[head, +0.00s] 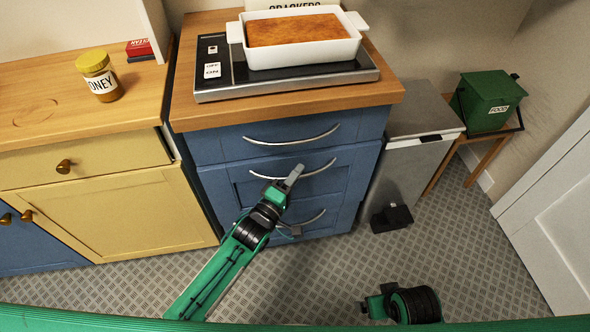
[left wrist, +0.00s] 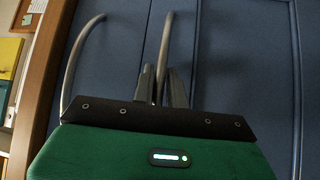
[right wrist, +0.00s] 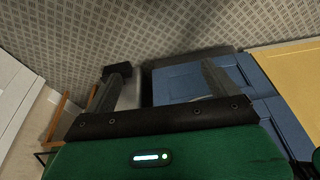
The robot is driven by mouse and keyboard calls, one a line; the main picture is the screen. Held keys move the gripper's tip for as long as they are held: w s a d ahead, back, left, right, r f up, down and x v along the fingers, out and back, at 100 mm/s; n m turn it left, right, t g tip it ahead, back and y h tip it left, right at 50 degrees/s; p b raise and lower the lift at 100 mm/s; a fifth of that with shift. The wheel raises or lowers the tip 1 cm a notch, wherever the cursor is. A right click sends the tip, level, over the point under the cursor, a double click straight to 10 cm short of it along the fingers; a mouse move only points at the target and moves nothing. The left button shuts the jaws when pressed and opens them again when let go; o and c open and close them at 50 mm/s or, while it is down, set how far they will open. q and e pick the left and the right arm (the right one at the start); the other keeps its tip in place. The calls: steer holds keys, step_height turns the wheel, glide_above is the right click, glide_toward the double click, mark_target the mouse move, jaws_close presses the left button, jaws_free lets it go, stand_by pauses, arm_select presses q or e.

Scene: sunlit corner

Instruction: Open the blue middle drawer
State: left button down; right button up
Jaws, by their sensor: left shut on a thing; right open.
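The blue middle drawer (head: 345,178) is in a blue drawer unit below the wooden counter, with a curved metal handle (head: 322,168). My left gripper (head: 294,174) is shut on that handle near its middle. In the left wrist view the handle bar (left wrist: 163,50) passes between the two fingers (left wrist: 162,88). The drawer front looks flush or nearly flush with its neighbours; I cannot tell if a small gap shows. My right gripper (right wrist: 160,85) is open and empty, low over the floor on the right; its arm partly shows at the bottom of the head view.
The blue top drawer (head: 230,146) is above, the bottom drawer's handle (head: 313,219) below. A white dish (head: 300,58) of baked food stands on the hob. A grey bin (head: 410,160) with a black pedal stands right of the unit. The floor (head: 330,270) in front is clear.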

arm_select(q)
steer(key=s+d+p, duration=0.2)
steer(key=s, duration=0.9)
steer(key=s+d+p, duration=0.3)
steer(key=s, duration=0.9)
steer(key=s+d+p, duration=0.2)
steer(key=s+p, duration=0.1)
steer(key=s, duration=0.9)
steer(key=shift+s+d, duration=0.25)
steer(key=shift+d, duration=0.1)
arm_select(e)
steer(key=s+d+f, duration=0.1)
steer(key=s+f, duration=0.2)
steer(key=f, duration=0.7)
steer(key=s+d+f+g, duration=0.1)
steer(key=s+f, duration=0.2)
steer(key=f, duration=0.8)
steer(key=shift+d+h, duration=0.15)
steer(key=shift+h, duration=0.15)
steer(key=shift+s, duration=0.1)
arm_select(q)
steer(key=shift+f, duration=0.1)
steer(key=c, duration=1.4)
jaws_free()
arm_select(e)
steer(key=shift+r, duration=0.1)
